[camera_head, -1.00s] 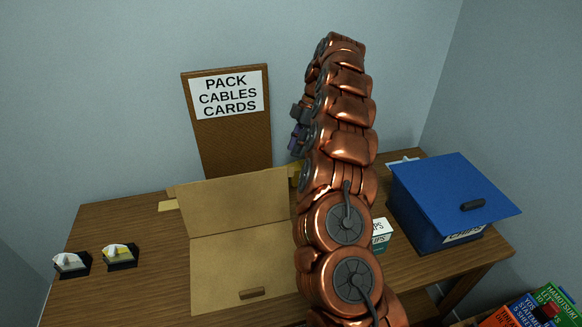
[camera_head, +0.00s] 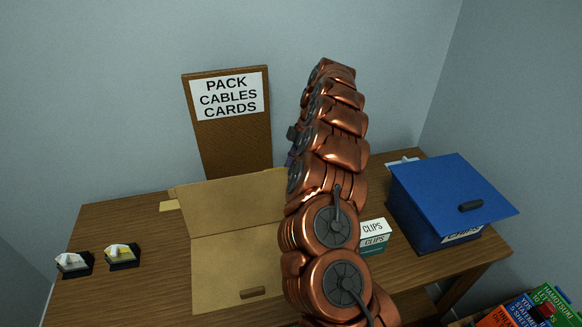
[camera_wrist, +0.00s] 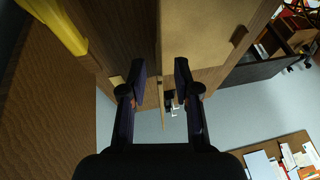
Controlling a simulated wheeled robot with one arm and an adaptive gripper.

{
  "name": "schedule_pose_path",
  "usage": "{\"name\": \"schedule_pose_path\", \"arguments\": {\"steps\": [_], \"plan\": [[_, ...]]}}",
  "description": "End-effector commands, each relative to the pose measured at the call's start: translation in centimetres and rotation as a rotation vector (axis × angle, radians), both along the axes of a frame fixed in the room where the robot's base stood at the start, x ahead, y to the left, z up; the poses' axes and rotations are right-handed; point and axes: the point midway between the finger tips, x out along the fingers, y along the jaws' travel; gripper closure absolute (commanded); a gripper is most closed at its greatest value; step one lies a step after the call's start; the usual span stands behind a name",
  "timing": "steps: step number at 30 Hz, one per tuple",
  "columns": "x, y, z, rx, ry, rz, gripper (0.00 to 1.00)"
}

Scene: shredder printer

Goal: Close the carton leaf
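The brown cardboard carton (camera_head: 232,270) sits on the table. In the wrist view, part of a tan cardboard surface (camera_wrist: 200,30) shows at upper right. In the head view, my copper arm hides the carton's right side and most of my gripper. I cannot tell whether a finger touches the cardboard.
A blue lidded box (camera_head: 430,215) and a clips box (camera_head: 374,236) stand right of my arm. Two small holders (camera_head: 122,255) sit at left on the wooden table (camera_head: 120,290). A corkboard sign (camera_head: 230,130) stands behind the carton. A yellow bar (camera_wrist: 55,25) shows in the wrist view.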

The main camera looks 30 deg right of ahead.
Motion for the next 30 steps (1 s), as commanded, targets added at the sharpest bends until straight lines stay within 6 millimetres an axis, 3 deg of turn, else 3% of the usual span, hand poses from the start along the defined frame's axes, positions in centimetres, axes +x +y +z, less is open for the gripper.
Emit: {"name": "schedule_pose_path", "arguments": {"steps": [6, 16, 25, 30], "plan": [[-0.1, 0.5, -1.1, -0.002, -0.001, 0.0, 0.69], [-0.1, 0.6, -1.4, -0.001, -0.002, -0.001, 0.69], [-0.1, 0.6, -1.4, -0.001, -0.002, -0.001, 0.99], [-0.1, 0.6, -1.4, -0.001, -0.002, -0.001, 1.0]]}}
